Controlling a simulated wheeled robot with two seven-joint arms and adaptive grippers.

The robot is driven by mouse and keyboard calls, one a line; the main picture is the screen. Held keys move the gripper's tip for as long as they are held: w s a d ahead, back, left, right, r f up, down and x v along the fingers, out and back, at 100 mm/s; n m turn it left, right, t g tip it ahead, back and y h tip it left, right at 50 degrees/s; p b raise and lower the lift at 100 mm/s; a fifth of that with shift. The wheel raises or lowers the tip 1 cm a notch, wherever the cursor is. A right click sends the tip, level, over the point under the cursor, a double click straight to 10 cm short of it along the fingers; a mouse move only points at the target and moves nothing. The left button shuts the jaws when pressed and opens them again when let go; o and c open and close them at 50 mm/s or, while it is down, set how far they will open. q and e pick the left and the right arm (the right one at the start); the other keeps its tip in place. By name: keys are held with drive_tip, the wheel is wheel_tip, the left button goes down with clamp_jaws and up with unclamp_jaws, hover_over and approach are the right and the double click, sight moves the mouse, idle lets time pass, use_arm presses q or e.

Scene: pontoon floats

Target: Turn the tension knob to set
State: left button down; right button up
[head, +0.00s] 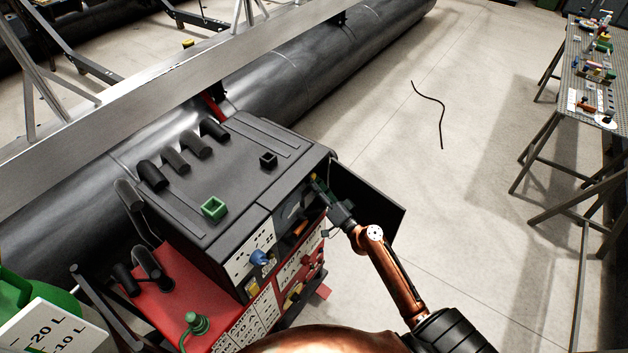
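A dark machine box (235,185) stands on a red base unit (205,290), with an open side compartment (292,212) and its dark door (368,195) swung out. My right gripper (322,188) reaches in at the compartment's opening from the right. A small yellow-green part (314,177) shows at its fingertips; I cannot tell whether it is touched, or whether it is the tension knob. The fingers are too small to tell open from shut. A blue knob (259,257) sits on the white front panel (243,265). My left gripper is out of view.
A green square holder (214,208) and a small black one (268,160) sit on the box top. A large dark pontoon tube (330,85) lies behind. A cluttered workbench (590,75) stands at right. The floor between is open, with a black cable (441,110).

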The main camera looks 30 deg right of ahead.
drive_tip(key=c, duration=1.2)
drive_tip(key=shift+o, duration=0.2)
drive_tip(key=shift+a+r+m+g+h+p, duration=0.15)
drive_tip(key=shift+m+g+p, duration=0.8)
drive_tip(key=shift+m+p, duration=2.8)
drive_tip(key=shift+d+r+m+g+h+p, duration=0.15)
drive_tip(key=shift+m+g+p, duration=1.35)
drive_tip(key=shift+p, duration=3.95)
drive_tip(key=shift+a+r+m+g+h+p, duration=0.15)
drive_tip(key=shift+m+g+p, duration=0.3)
drive_tip(key=shift+m+p, duration=3.55)
drive_tip(key=shift+n+p, duration=0.55)
drive_tip(key=shift+p, duration=0.1)
drive_tip(key=o, duration=1.2)
drive_tip(key=shift+c, duration=0.2)
